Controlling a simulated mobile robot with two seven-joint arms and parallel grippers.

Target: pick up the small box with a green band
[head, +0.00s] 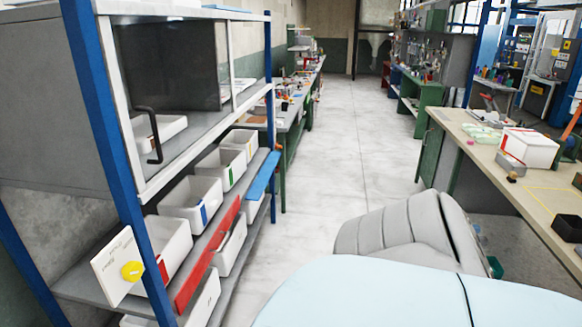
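A small white open box with a green band (221,167) on its front stands on the middle shelf of the rack at left. It is in a row of similar boxes, between one with a blue mark (189,202) and one with a yellow mark (241,143). I cannot see what is inside it. Neither of my grippers shows in the head view.
A nearer white box with a red mark (171,245) stands in the same row. A blue rack post (105,115) rises at left. A workbench (530,185) with a white box (527,149) stands at right. The aisle floor (335,150) is clear ahead.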

